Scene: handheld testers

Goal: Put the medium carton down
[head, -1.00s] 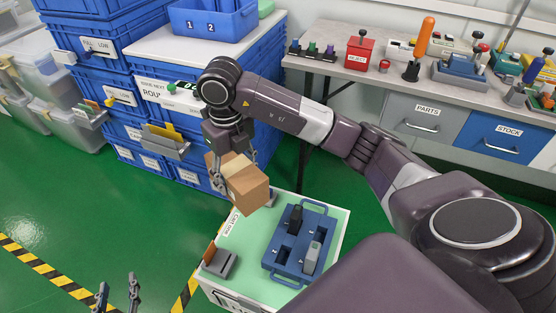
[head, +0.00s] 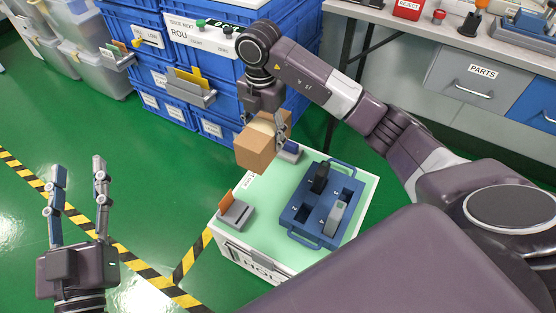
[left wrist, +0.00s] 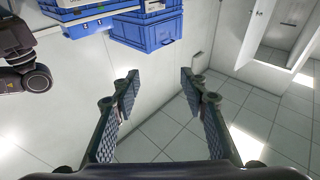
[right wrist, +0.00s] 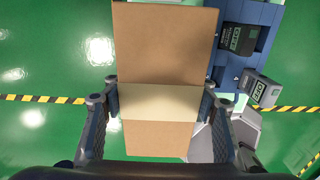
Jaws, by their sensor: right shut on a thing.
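The medium carton (head: 257,148) is a brown cardboard box with a paler tape band. My right gripper (head: 268,122) is shut on it and holds it above the far left part of a pale green-topped stand (head: 238,239). In the right wrist view the carton (right wrist: 165,45) fills the middle, with a finger of the right gripper (right wrist: 160,112) on each side. My left gripper (head: 78,182) is open and empty over the green floor at the left; its spread fingers (left wrist: 158,95) show in the left wrist view.
On the stand are a blue tray (head: 322,212) holding a dark and a grey tester, and a grey holder (head: 235,214) with an orange card. Blue drawers (head: 215,60) rise behind. A grey workbench (head: 440,45) stands at the right. The stand's near left top is partly clear.

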